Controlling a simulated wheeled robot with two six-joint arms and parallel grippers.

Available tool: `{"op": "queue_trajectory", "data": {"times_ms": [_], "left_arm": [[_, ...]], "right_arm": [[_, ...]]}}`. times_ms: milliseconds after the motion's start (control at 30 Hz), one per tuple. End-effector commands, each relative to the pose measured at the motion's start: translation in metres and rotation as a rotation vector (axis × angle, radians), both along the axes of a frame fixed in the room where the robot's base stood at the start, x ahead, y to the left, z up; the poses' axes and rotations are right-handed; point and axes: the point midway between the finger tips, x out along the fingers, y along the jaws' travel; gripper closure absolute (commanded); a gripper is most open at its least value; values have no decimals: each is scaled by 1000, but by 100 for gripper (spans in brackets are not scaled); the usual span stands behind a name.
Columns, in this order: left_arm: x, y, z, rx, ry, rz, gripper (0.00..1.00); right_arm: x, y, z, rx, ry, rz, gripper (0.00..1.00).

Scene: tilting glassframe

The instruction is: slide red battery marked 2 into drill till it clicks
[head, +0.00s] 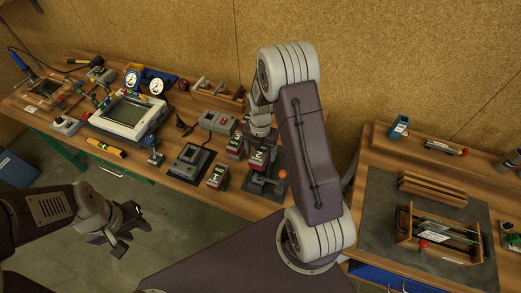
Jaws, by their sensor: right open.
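Several red-and-dark battery blocks stand on the left workbench. One (217,177) is at the front edge, one (235,147) is further back, and one (258,159) is under my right gripper (263,138). The markings are too small to read surely, so I cannot tell which is number 2. My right gripper is open and points down just above the last block; its fingertips are partly hidden. I cannot surely pick out the drill; a dark device with an orange knob (282,174) stands right of the blocks. My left gripper (130,232) hangs open and empty over the floor.
A dark charger-like device (188,161) and a grey box with a red button (218,122) stand beside the batteries. A white-framed panel (130,113) and gauges (157,87) are further left. The right bench holds a wooden rack with glass panes (440,235).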

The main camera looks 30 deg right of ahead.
Motion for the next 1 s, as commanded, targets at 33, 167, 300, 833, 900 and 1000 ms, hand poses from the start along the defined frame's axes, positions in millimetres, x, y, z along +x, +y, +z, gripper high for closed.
{"op": "queue_trajectory", "data": {"times_ms": [33, 167, 300, 833, 900, 1000], "left_arm": [[0, 0, -3, 0, 0, 0, 64], [0, 0, -13, 0, 0, 0, 64], [0, 0, -21, 0, 0, 0, 64], [0, 0, -25, 0, 0, 0, 64], [0, 0, -25, 0, 0, 0, 64], [0, 0, -25, 0, 0, 0, 64]], "right_arm": [[2, 0, 4, -1, -5, 0, 25], [2, 0, 28, -2, -10, 0, 25], [2, 0, 60, -1, -9, 0, 25], [0, 0, 90, 0, -1, 0, 25], [0, 0, 89, 0, -1, 0, 25], [0, 0, 89, 0, -1, 0, 25]]}}
